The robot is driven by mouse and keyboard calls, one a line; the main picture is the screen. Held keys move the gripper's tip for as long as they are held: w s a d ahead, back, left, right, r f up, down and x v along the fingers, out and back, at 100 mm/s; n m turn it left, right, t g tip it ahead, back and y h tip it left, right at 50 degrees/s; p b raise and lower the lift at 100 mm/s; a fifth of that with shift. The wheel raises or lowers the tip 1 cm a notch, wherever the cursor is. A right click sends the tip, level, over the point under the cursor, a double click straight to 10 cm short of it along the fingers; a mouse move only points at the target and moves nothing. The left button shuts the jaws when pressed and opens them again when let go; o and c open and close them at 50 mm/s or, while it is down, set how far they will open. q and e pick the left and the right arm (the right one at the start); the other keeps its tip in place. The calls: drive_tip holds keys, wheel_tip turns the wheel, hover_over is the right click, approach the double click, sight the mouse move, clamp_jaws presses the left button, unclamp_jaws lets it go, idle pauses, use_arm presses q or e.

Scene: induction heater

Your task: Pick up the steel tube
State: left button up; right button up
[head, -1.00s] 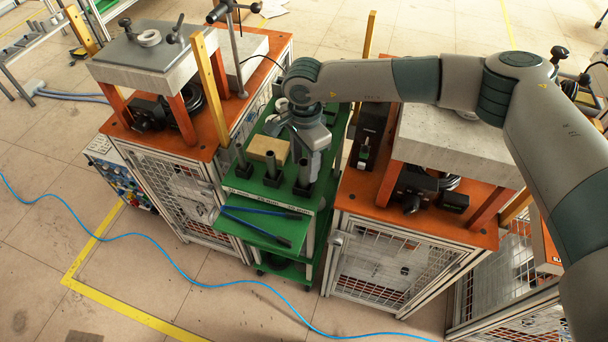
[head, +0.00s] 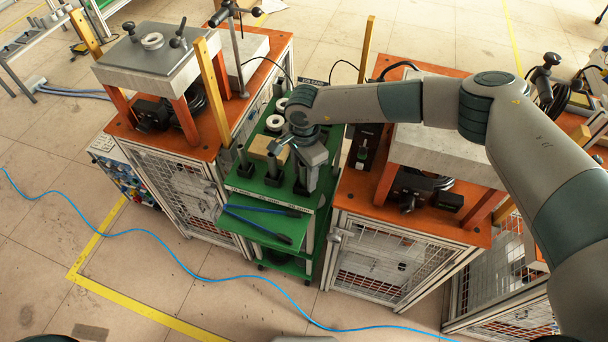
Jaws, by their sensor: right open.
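Three dark grey steel tubes stand upright in dark bases along the front of the green cart's top: a left tube (head: 243,158), a middle tube (head: 272,167) and a right tube (head: 302,176). My right gripper (head: 311,165) is open and points down at the right tube, close above or beside it. Its body hides part of that tube, and I cannot tell whether the fingers are around it. My left gripper is out of view.
The green cart (head: 262,228) stands between two orange-topped benches, left (head: 160,143) and right (head: 420,225). A tan block (head: 262,147) and white rings (head: 275,122) lie behind the tubes. Blue-handled tongs (head: 255,228) lie on the front shelf. A blue cable crosses the floor.

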clamp_jaws()
drive_tip(key=shift+r, duration=0.15)
drive_tip(key=shift+w+r+b, duration=0.1)
drive_tip(key=shift+r+b, duration=0.4)
drive_tip(key=shift+r, duration=0.15)
wheel_tip(320, 180, up, 9)
drive_tip(key=b, duration=0.3)
drive_tip(key=shift+f, duration=0.2)
wheel_tip(320, 180, up, 8)
drive_tip(key=shift+f+p, duration=0.25)
drive_tip(key=shift+p, duration=0.15)
idle(0.5)
